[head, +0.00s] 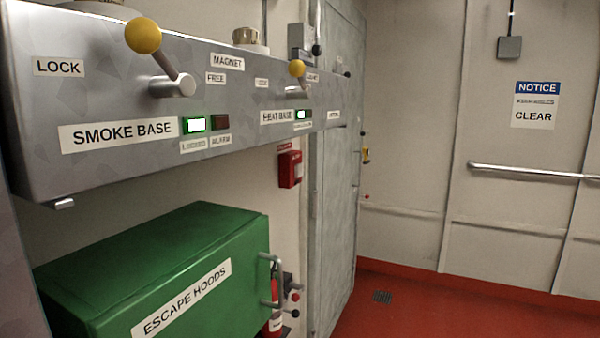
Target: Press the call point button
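A small red box (290,168), which looks like the call point, is fixed to the pale wall below the metal panel and left of the grey door. A small label sits just above it. Its front is seen at an angle, and the button on it is too small to make out. Neither of my grippers shows in the head view.
A metal panel (100,100) with yellow-knobbed levers juts out at upper left. Below it stands a green escape hoods box (160,260), with a red extinguisher (275,305) beside it. A grey door (335,170) stands beyond. Red floor (450,305) is clear at right.

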